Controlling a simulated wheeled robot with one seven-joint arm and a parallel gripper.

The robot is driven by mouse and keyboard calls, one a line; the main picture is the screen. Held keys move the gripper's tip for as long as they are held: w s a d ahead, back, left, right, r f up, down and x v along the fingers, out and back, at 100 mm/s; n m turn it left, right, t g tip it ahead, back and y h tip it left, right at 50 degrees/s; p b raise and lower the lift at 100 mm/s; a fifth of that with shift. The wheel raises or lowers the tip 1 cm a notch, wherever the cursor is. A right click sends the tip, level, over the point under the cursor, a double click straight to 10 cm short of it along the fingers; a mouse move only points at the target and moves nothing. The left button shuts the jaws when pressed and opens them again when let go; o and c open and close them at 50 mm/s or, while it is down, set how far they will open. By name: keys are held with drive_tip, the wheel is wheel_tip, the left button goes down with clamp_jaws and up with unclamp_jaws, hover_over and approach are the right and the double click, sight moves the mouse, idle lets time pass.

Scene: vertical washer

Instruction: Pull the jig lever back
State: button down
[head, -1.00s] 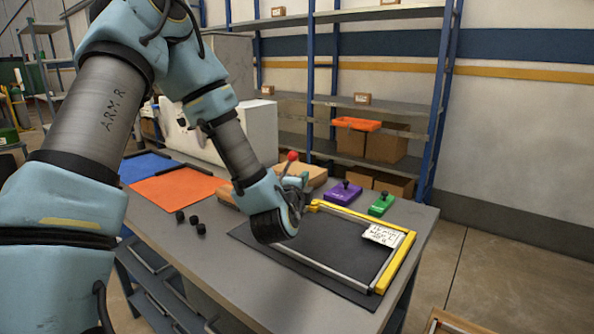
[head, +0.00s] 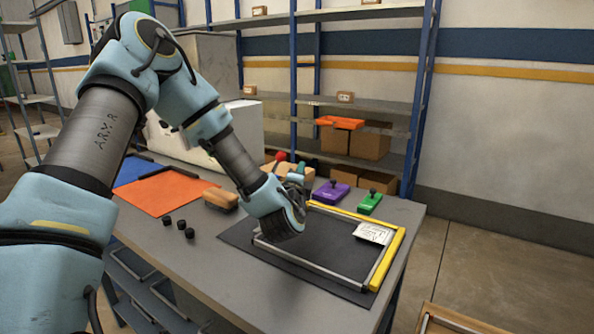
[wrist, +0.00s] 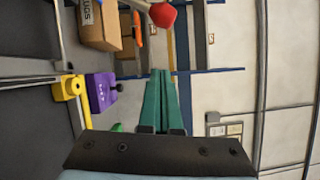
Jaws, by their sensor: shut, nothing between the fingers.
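The jig's lever shows as a red ball knob (head: 281,156) just behind my wrist in the head view; most of its shaft is hidden there. In the wrist view the red knob (wrist: 163,15) is at the top edge, on a pale rod, apart from my fingertips. My gripper (wrist: 158,72) has its green fingers together with nothing between them; its tips (head: 299,170) are partly seen in the head view. The jig frame (head: 388,262), yellow and silver, lies on a dark mat below and right of my gripper, with a white card at its far right.
A purple block (head: 331,192) and a green block (head: 369,203), each with a black knob, stand behind the jig. A brown block (head: 220,198) and several small black pieces (head: 181,224) are left of my gripper. Shelves with boxes stand behind the bench.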

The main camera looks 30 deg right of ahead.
drive_tip(key=shift+w+a+r+p, duration=0.15)
drive_tip(key=shift+w+p, duration=0.3)
drive_tip(key=shift+w, duration=0.45)
drive_tip(key=shift+w+r+p, duration=0.1)
drive_tip(key=shift+w+p, duration=0.4)
drive_tip(key=shift+w, duration=0.45)
drive_tip(key=shift+w+a+r+p, duration=0.15)
drive_tip(key=shift+w+p, duration=0.3)
drive_tip(key=shift+w, duration=0.45)
drive_tip(key=shift+w+r+b, duration=0.15)
drive_tip(key=shift+r+b, duration=0.05)
drive_tip(key=shift+b, duration=0.1)
drive_tip(key=shift+w+a+n, duration=0.1)
drive_tip(key=shift+w+n, duration=0.05)
drive_tip(key=shift+n, duration=0.15)
